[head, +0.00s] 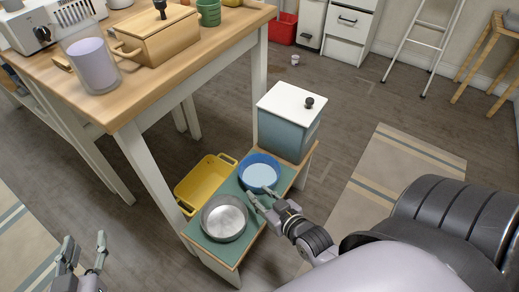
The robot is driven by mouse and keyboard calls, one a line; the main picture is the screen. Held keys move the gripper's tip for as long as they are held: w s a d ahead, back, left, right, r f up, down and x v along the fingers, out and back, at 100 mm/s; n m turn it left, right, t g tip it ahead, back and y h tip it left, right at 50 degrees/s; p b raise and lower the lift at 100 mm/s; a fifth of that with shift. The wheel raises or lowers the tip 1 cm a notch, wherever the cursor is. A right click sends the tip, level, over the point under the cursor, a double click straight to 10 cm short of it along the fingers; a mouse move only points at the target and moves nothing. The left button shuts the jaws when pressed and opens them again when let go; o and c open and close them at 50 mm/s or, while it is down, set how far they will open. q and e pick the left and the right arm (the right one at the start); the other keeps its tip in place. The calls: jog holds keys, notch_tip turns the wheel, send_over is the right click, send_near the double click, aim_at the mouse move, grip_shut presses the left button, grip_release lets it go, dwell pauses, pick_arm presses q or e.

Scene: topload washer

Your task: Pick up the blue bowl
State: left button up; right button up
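The blue bowl (259,174) with a pale inside sits upright on the green top of a low bench (242,242). My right gripper (258,194) reaches in from the right, just in front of the bowl's near rim. Its fingers look parted with nothing between them. I cannot tell whether a fingertip touches the bowl. My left gripper (85,248) is open and empty at the lower left, over the floor and far from the bowl.
A grey metal pan (224,218) stands in front of the bowl on the bench. A white-lidded box (291,104) stands behind the bowl. A yellow basket (206,182) is on the left. A tall wooden table (150,90) rises at the upper left.

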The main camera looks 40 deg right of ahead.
aim_at(244, 181)
jog(key=b+x, duration=0.1)
jog(key=x, duration=0.4)
jog(key=shift+w+f+b, duration=0.2)
jog(key=shift+w+b, duration=0.05)
jog(key=shift+b, duration=0.15)
jog(key=shift+w+f, duration=0.1)
jog(key=shift+w, duration=0.25)
jog(key=b+x, duration=0.2)
jog(key=x, duration=0.2)
jog(key=shift+w+d+f+b, duration=0.2)
jog(key=shift+d+f+b, duration=0.1)
jog(key=shift+b, duration=0.1)
jog(key=shift+w, duration=0.15)
pick_arm(q)
jog(key=s+r+t+h, duration=0.2)
jog(key=r+t, duration=0.4)
jog(key=r, duration=0.3)
jog(key=s+d+r+t+h, duration=0.1)
jog(key=s+r+t+h, duration=0.1)
jog(key=r+t, duration=0.5)
notch_tip(244, 181, up, 4)
jog(key=shift+s+d+f+h, duration=0.25)
jog(key=shift+s+h, duration=0.15)
jog(key=shift+s, duration=0.05)
pick_arm(e)
jog(key=shift+c, duration=0.4)
grip_shut()
